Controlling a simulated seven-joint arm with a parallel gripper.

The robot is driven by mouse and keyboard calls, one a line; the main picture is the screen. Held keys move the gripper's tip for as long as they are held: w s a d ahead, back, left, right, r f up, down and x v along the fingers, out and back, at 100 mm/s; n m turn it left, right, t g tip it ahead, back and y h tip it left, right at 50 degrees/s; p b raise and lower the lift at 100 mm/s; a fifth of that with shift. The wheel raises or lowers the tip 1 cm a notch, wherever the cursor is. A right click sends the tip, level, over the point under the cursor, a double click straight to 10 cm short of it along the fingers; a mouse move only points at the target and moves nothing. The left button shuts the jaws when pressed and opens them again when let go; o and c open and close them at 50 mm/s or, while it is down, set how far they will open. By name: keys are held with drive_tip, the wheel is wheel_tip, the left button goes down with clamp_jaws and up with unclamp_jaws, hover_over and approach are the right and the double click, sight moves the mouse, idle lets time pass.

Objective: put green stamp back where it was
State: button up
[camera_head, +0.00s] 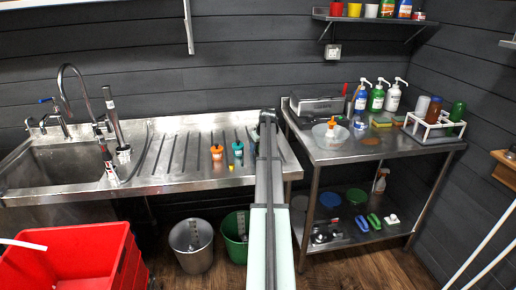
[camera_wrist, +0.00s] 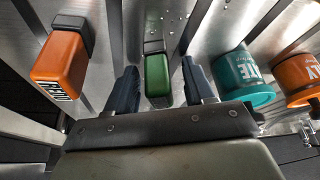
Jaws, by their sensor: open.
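The green stamp (camera_wrist: 157,78), a green block with a black end, is on the ridged metal drainboard in the wrist view. My gripper (camera_wrist: 159,70) is open, with one dark finger on each side of the green stamp. Gaps show between the stamp and both fingers. An orange stamp (camera_wrist: 60,66) with a black end and a white label is to the left of the fingers. In the head view my arm reaches over the drainboard (camera_head: 186,172). The green stamp and the fingers cannot be made out there.
A teal container (camera_wrist: 243,78) and an orange one (camera_wrist: 299,76) stand close to the right finger in the wrist view. The sink (camera_head: 60,165) is at the left, and a side table (camera_head: 345,153) with bottles at the right. A red crate (camera_head: 85,255) stands in front.

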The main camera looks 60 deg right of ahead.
drive_tip(key=v, duration=1.2)
drive_tip(key=shift+r, duration=0.15)
idle(0.4)
